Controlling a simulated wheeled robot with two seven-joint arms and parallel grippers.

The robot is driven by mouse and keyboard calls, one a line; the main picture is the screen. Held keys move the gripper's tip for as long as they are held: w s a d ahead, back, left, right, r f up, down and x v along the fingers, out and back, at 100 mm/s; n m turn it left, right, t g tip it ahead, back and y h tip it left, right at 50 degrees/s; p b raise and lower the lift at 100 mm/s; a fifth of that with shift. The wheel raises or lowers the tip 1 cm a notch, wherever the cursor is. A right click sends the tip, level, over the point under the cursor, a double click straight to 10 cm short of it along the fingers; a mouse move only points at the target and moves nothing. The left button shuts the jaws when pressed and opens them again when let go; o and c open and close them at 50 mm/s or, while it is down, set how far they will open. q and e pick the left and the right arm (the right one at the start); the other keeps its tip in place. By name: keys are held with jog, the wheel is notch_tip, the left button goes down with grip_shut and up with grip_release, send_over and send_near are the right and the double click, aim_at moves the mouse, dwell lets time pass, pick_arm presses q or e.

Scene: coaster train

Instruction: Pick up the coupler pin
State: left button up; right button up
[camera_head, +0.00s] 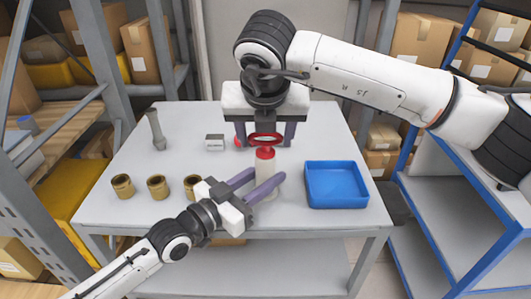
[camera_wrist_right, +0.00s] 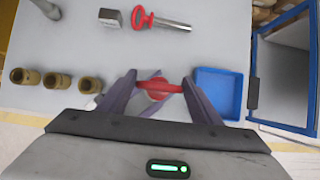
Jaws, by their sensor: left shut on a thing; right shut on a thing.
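A pin with a red ring handle and a metal shaft, which looks like the coupler pin (camera_wrist_right: 172,23), lies on the table in the right wrist view. In the head view only a bit of its red ring (camera_head: 238,142) shows behind my right gripper. My right gripper (camera_head: 265,142) is shut on the red ring-shaped top (camera_wrist_right: 158,87) of a cream cylinder (camera_head: 265,172). The right wrist view shows this red part between its fingers (camera_wrist_right: 160,100). My left gripper (camera_head: 256,186) is shut on the cream cylinder, which looks upright; its base is partly hidden.
A blue tray (camera_head: 336,203) stands empty at the right. Three brass cups (camera_head: 157,187) stand in a row at the left. A grey rod-like part (camera_head: 156,130) stands at the back left. A small grey block (camera_head: 215,142) sits beside the lying pin. Shelves flank the table.

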jog(key=shift+r, duration=0.1)
notch_tip(320, 180, up, 18)
dwell(0.4)
pick_arm(q)
jog(key=o, duration=1.2)
